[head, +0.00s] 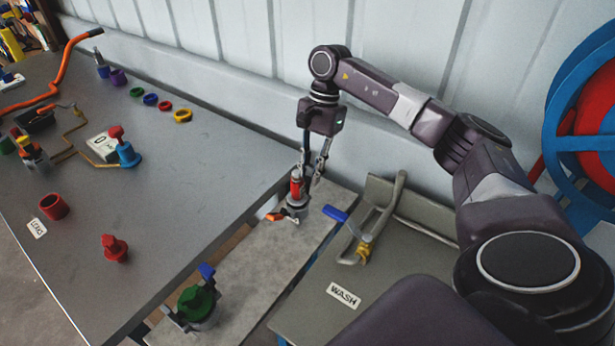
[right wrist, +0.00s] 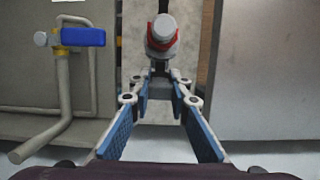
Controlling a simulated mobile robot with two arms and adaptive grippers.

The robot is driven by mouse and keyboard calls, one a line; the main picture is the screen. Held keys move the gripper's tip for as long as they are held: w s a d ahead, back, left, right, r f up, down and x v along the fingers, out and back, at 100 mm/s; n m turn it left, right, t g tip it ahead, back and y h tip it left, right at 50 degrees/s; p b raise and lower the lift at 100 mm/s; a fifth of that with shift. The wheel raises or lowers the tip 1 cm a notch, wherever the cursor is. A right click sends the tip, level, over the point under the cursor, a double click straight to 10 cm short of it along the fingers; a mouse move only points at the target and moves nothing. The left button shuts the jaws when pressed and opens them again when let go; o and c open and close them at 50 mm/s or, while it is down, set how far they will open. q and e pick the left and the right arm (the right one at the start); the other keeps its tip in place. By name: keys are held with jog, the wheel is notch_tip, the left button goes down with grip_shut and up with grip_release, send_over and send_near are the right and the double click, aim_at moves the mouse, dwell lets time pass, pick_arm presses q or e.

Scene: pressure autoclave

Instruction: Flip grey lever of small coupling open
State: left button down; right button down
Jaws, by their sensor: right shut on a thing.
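The small coupling (head: 295,192), a red and grey upright fitting with an orange-tipped lever at its base, stands on the narrow grey bench. It also shows in the right wrist view (right wrist: 162,36), seen with its grey round end and red band. My right gripper (head: 314,177) points down right beside it, on its right side. In the right wrist view, its fingers (right wrist: 160,84) converge on a dark grey part at the coupling, apparently the grey lever. The contact itself is partly hidden. My left gripper is not in view.
A larger green coupling (head: 196,302) with grey levers stands at the bench's near end. A blue-handled valve (head: 340,214) and pipe are close on the right, above the WASH tray (head: 297,315). The left table (head: 165,200) holds loose caps and fittings. A wall stands behind.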

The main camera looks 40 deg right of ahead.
jog(key=shift+w+d+f+y, duration=0.1)
jog(key=shift+d+y, duration=0.2)
jog(key=shift+y, duration=0.2)
jog(key=c, duration=1.8)
grip_release()
jog(key=v, duration=0.7)
jog(key=shift+d+r, duration=0.15)
jog(key=shift+r, duration=0.05)
jog(key=shift+w, duration=0.1)
jog(key=shift+c, duration=0.2)
